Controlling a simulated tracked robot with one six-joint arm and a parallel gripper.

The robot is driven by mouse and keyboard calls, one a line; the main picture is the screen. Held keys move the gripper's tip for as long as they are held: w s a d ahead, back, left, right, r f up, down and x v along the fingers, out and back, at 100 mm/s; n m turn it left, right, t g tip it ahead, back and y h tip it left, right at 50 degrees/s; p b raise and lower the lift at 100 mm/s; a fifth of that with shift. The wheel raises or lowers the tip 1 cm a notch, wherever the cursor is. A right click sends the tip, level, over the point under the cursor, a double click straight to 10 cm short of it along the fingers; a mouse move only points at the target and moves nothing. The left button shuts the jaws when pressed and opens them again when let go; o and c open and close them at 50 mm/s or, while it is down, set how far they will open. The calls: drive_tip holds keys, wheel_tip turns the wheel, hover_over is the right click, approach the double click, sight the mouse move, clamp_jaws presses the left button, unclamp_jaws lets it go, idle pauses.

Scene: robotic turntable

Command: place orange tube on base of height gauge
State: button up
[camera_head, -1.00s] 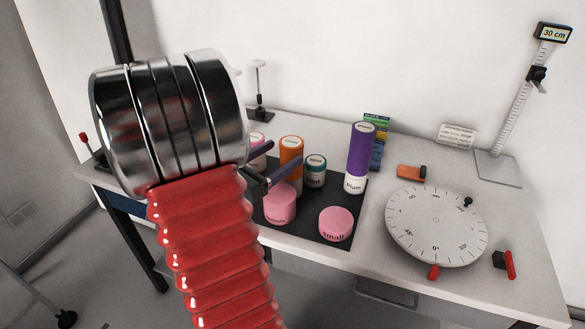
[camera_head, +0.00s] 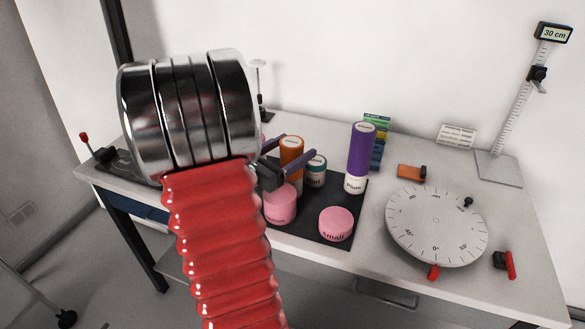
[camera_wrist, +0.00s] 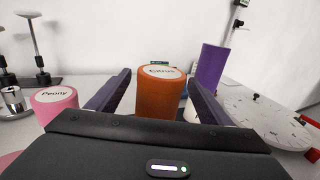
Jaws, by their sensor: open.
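The orange tube (camera_head: 291,152) stands upright on the dark mat. In the wrist view the orange tube (camera_wrist: 160,93) has a pale "Citrus" label on top and stands between my two fingers, its lower part hidden by the gripper body. My gripper (camera_head: 277,160) is open around or just in front of the tube; I cannot tell whether a finger touches it. The height gauge base (camera_head: 498,167) is a flat grey plate at the back right of the table, bare, with an upright scale and a "30 cm" display (camera_head: 553,33).
A purple tube (camera_head: 361,150) stands right of the orange one. A teal jar (camera_head: 316,170) is close beside it. Pink jars (camera_head: 280,204) (camera_head: 336,223) stand in front. A round dial turntable (camera_head: 436,225) lies between the mat (camera_head: 310,232) and the gauge.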

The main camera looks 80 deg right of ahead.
clamp_jaws()
idle(0.8)
drive_tip(key=shift+r, duration=0.1)
drive_tip(key=shift+r, duration=4.95)
